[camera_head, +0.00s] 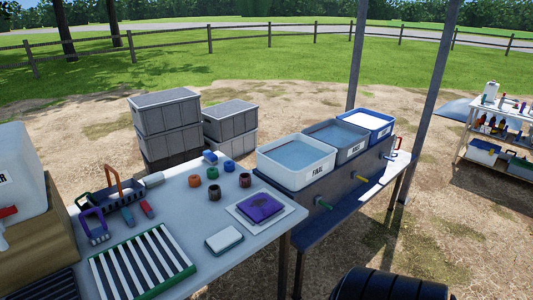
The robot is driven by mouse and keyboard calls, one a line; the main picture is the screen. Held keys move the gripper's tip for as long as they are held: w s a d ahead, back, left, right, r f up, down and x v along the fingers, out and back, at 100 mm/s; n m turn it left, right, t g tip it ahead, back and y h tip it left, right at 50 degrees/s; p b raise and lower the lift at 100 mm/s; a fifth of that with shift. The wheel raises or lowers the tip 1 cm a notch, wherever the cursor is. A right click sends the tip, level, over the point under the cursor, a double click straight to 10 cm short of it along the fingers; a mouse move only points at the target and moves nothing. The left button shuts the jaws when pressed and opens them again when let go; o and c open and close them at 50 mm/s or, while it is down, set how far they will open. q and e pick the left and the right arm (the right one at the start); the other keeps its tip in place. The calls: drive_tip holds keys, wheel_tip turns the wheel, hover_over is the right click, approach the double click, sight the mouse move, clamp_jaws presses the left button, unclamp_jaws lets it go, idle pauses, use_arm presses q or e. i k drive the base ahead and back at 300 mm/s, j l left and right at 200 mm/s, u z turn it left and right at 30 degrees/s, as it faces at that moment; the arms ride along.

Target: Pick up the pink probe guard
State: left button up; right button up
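No clearly pink guard stands out in the head view. Several small ring-shaped pieces stand on the white table (190,225): an orange ring (194,181), a green ring (213,172), a blue ring (229,166), a dark maroon ring (245,180) and a brown ring (214,193). A small reddish block (147,208) lies left of them, beside a blue-grey block (127,216). I cannot tell whether any of these is the pink probe guard. Neither of my grippers is in view.
A green-edged striped rack (142,262), a purple-handled holder (95,226), a black tray with an orange handle (113,187), a purple pad (260,207) and a white-lidded box (224,240) occupy the table. Water tubs (296,160) stand right; grey crates (165,115) stand behind.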

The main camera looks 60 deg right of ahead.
sight(245, 179)
drive_tip(key=z, duration=1.65)
